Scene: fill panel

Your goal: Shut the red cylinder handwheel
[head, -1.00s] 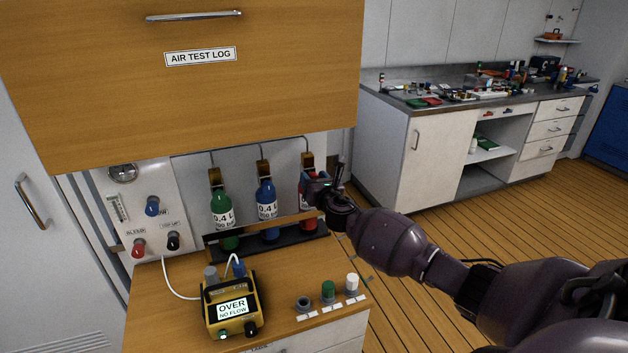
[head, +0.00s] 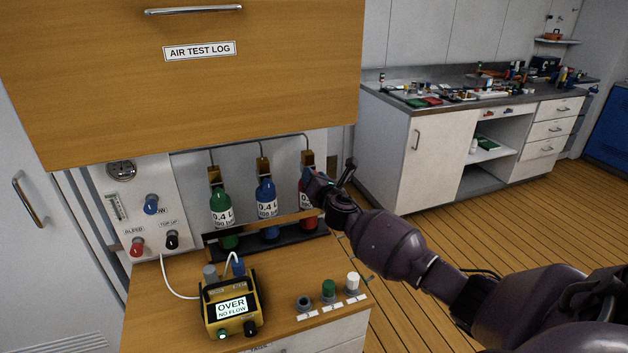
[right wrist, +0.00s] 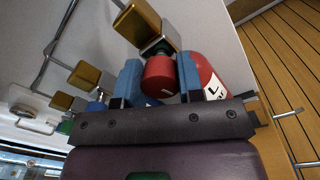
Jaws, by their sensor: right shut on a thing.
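The red cylinder (head: 311,224) stands at the right end of a row of cylinders, partly hidden behind my right gripper (head: 314,178). In the right wrist view, the red cylinder (right wrist: 207,78) lies just beyond the fingers. Its red handwheel (right wrist: 160,76) sits below a brass block and is between the two blue fingers. My right gripper (right wrist: 158,82) is shut on this handwheel. In the head view the handwheel is hidden by the gripper. My left gripper is in neither view.
A green cylinder (head: 221,207) and a blue cylinder (head: 266,197) stand to the left in the same black rack (head: 215,253). A yellow meter (head: 231,306) reading "OVER NO FLOW" sits on the counter in front. A wooden cabinet (head: 190,95) overhangs above.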

